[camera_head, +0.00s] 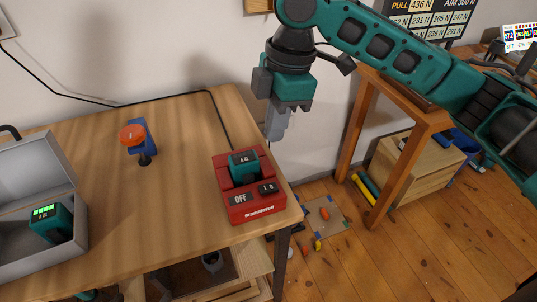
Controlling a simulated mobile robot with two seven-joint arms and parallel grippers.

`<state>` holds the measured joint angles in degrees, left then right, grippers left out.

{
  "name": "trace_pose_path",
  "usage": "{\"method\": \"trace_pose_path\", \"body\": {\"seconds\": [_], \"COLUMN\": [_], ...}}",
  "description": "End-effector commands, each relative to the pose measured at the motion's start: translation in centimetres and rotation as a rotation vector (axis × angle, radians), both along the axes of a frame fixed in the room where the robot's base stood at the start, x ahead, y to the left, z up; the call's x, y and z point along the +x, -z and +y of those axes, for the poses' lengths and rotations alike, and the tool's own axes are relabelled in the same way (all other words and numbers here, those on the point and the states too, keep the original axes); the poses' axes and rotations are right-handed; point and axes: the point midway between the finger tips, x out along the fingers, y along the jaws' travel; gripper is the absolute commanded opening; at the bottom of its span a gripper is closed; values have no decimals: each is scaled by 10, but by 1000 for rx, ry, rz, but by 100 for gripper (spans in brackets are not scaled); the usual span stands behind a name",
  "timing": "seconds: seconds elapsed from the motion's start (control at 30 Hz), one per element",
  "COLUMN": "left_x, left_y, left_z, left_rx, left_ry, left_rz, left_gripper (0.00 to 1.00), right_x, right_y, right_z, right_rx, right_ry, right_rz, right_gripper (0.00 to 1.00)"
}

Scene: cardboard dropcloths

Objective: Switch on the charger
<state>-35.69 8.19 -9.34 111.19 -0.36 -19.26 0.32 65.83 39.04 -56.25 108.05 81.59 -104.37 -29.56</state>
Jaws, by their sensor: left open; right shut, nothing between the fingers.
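The red charger (250,211) sits on the wooden table near its right edge. A teal battery (243,170) stands in its slot. The charger's front has a small dark display (240,199) reading OFF and, to its right, a black switch (268,188) with light marks. My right gripper (276,128) hangs from the upper right, fingers pointing down, shut and empty. It is in the air behind and to the right of the charger in the picture, apart from it. My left gripper is not in view.
An open grey case (72,245) at the left holds another teal battery (50,222) with green lights. A blue tool with an orange top (133,136) stands mid-table. A black cable runs along the wall to the charger. The tabletop's front middle is clear.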

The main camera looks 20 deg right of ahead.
Motion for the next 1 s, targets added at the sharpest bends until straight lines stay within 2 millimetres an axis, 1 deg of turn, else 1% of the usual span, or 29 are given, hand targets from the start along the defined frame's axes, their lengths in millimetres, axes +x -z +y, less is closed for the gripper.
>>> {"method": "trace_pose_path", "body": {"seconds": [0.17, 0.4, 0.6, 0.8, 1.0], "left_x": [-1, -2, -2, -3, -2], "left_y": [7, 17, 22, 24, 23], "left_z": [0, 0, 0, 0, 0], "left_rx": [0, 0, 1, 1, -1], "left_ry": [0, -1, 0, 0, 0], "left_rz": [2, 5, 5, 9, 8], "left_gripper": [96, 96, 96, 96, 96], "right_x": [-1, -1, -1, -1, -1], "right_y": [32, 84, 116, 131, 133], "right_z": [5, 13, 18, 21, 21], "right_rx": [0, 0, 0, 0, 0], "right_ry": [-1, -1, -1, -1, -1], "right_rz": [4, 3, 1, 0, -1], "right_gripper": [0, 0, 0, 0, 0]}}
